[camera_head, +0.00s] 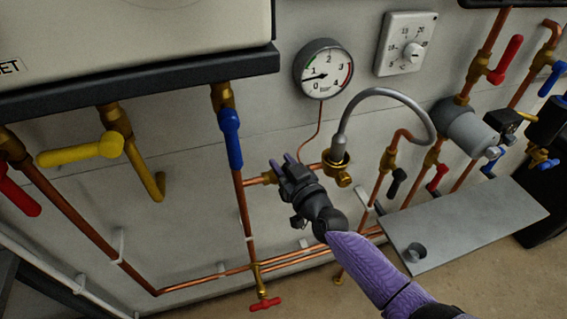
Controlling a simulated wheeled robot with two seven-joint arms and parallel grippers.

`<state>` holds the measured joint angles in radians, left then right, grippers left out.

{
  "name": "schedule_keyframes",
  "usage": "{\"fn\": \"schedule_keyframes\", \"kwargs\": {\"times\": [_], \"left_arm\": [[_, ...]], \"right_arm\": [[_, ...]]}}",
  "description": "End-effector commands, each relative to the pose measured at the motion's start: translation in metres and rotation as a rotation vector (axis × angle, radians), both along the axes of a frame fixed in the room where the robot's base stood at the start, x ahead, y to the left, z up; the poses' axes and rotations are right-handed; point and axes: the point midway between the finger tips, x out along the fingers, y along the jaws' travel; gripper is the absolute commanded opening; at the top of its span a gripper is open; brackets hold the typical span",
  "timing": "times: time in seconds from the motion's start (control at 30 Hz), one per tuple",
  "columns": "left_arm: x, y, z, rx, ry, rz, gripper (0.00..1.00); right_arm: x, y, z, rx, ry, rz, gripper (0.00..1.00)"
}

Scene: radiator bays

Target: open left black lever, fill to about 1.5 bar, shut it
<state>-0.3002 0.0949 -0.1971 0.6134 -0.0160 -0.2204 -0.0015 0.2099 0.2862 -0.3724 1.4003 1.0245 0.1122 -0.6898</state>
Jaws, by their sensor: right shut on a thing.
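My right gripper (283,167) reaches in from the lower right and is shut at the brass valve on the short copper branch left of the filling hose. The left black lever is there, hidden behind the fingers, so its angle cannot be told. The pressure gauge (323,69) hangs above on the wall. Its needle points left and slightly down, a little below 1. The grey braided filling hose (386,94) arches from a brass fitting (338,160) toward the right. A second black lever (398,182) hangs on a pipe right of the gripper. My left gripper is out of view.
A blue lever (231,138) is close left of the gripper, with a yellow lever (80,152) further left. A thermostat dial (405,43) is at the upper right. A red tap (265,303) is below.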

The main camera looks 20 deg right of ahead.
Motion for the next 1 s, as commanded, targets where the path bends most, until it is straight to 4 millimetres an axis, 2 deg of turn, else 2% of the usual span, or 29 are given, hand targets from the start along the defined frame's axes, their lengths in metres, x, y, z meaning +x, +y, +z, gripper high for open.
{"fn": "schedule_keyframes", "kwargs": {"times": [0.37, 0.7, 1.0], "left_arm": [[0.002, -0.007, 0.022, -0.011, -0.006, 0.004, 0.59], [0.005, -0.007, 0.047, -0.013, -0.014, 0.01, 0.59], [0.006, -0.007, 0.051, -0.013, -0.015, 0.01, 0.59]], "right_arm": [[-0.001, 0.014, 0.002, -0.159, -0.001, 0.001, 0.0], [-0.002, 0.037, -0.009, -0.47, -0.012, 0.002, 0.0], [-0.002, 0.049, -0.023, -0.715, -0.021, 0.003, 0.0]]}}
